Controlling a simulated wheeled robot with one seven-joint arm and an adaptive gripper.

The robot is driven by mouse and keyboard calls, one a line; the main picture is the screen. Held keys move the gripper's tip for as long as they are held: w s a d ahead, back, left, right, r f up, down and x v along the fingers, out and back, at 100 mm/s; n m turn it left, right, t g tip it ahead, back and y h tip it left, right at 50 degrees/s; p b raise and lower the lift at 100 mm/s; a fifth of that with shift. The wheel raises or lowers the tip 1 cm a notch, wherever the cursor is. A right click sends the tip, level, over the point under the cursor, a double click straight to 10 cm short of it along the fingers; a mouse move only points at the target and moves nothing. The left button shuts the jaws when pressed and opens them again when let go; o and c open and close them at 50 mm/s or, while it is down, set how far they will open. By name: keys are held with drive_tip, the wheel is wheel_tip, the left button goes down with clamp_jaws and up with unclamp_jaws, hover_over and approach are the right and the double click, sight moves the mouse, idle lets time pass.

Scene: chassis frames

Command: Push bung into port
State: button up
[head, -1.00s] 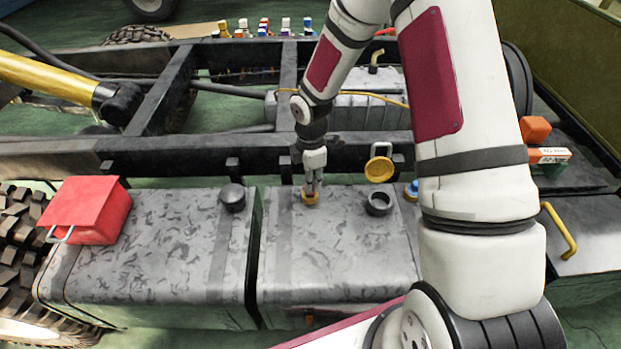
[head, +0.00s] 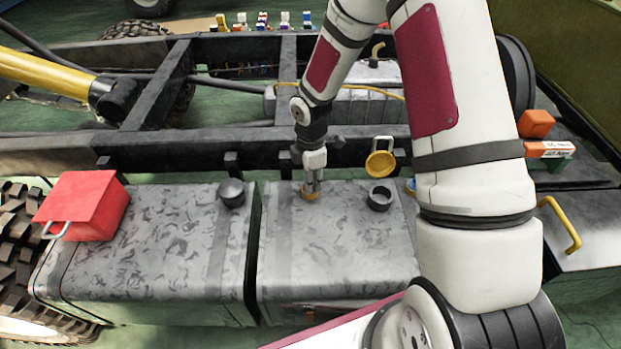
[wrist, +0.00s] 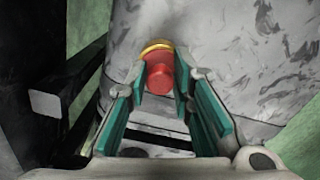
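The red bung (wrist: 160,72) shows in the wrist view between my fingertips. Its far end is at a yellow ring, the port (wrist: 156,47), on the grey tank top. How deep it sits in the ring cannot be told. My gripper (wrist: 161,83) has a green-padded finger on each side of the bung, and the pads appear to touch it. In the head view my gripper (head: 312,187) points down at the yellow-orange port (head: 310,196) on the right-hand tank (head: 335,250); the fingers hide most of the bung there.
A black cap (head: 231,193) and a red box (head: 84,205) are on the left tank. A black frame rail (head: 180,154) runs behind the tanks.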

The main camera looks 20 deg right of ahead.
drive_tip(key=shift+o, duration=1.2)
wheel_tip(320, 180, up, 12)
drive_tip(key=shift+r, duration=0.1)
